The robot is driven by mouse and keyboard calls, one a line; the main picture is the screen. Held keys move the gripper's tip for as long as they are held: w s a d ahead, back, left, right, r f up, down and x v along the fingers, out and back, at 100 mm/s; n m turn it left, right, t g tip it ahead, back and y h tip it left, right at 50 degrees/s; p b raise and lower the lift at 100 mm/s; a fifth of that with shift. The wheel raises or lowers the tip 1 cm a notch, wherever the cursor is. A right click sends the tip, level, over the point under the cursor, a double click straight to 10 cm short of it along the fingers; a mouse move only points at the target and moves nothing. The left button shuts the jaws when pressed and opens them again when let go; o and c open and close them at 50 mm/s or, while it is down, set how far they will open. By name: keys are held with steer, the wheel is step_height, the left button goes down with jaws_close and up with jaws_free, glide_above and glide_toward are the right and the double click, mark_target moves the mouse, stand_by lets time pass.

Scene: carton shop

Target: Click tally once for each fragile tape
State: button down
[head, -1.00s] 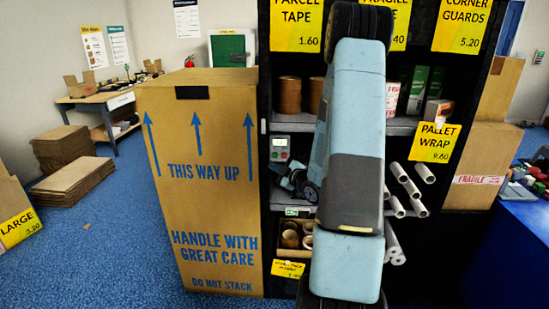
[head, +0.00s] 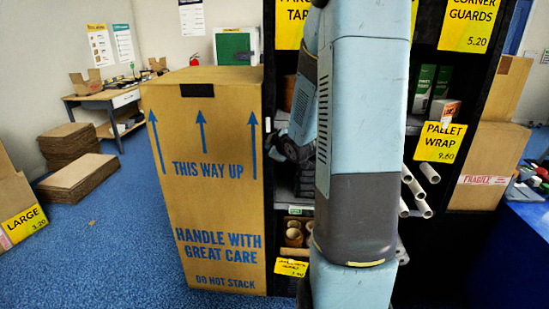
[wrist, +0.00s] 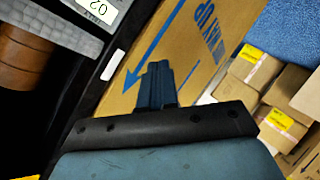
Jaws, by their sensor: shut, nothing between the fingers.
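My gripper (wrist: 158,82) is shut and empty in the wrist view, its fingers in front of the tall carton's side. In the head view my arm covers the middle of the shelf rack, including the place of the grey tally device and the red-and-white fragile tape. Neither can be made out there now. In the wrist view a pale printed panel (wrist: 98,10) at the top left edge is cut off; I cannot tell whether it belongs to the tally. Brown tape rolls (wrist: 25,50) stand at the left of that view.
A tall carton (head: 215,150) marked "THIS WAY UP" stands directly left of the rack. A pallet wrap sign (head: 440,142) and white tubes (head: 416,185) are on the right. Brown rolls (head: 293,235) sit low in the rack. Blue floor is open at left.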

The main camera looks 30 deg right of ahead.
steer(key=s+a+r+m+g, duration=0.2)
steer(key=s+a+r+m, duration=0.1)
steer(key=s, duration=0.7)
steer(key=s+a+r+m+g, duration=0.3)
steer(key=s+a+r, duration=0.3)
steer(key=s, duration=0.5)
steer(key=s+a+r+m+g, duration=0.2)
steer(key=s+a+r+m, duration=0.1)
steer(key=s+a, duration=0.4)
steer(key=s+r, duration=0.1)
steer(key=s, duration=0.2)
steer(key=shift+s+a+r+g, duration=0.2)
steer(key=shift+r+g, duration=0.05)
steer(key=shift+g, duration=0.05)
